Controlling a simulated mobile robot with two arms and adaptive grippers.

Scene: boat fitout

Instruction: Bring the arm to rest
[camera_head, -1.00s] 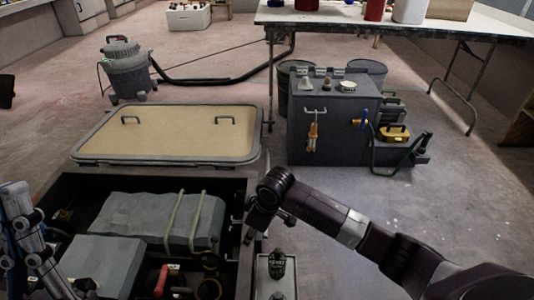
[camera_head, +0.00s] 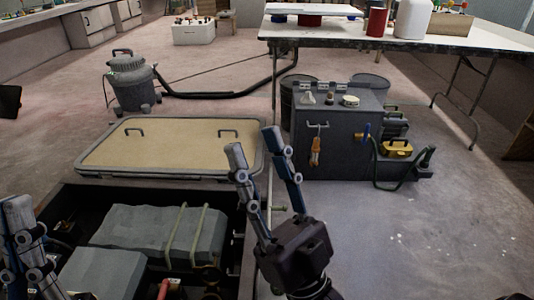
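My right gripper (camera_head: 254,148) stands upright in the middle of the picture, its two grey fingers pointing up and apart with nothing between them. It is raised in front of the right edge of a dark open bay. My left gripper (camera_head: 18,210) is at the lower left edge, partly cut off, over the left side of the bay. Its fingers overlap in this view, so I cannot tell how far apart they are. I see nothing held in it.
The dark open bay (camera_head: 240,215) holds grey strapped blocks (camera_head: 160,232). A tan hatch lid (camera_head: 170,150) lies behind it. A vacuum (camera_head: 131,80) is at left. Floor at right is clear.

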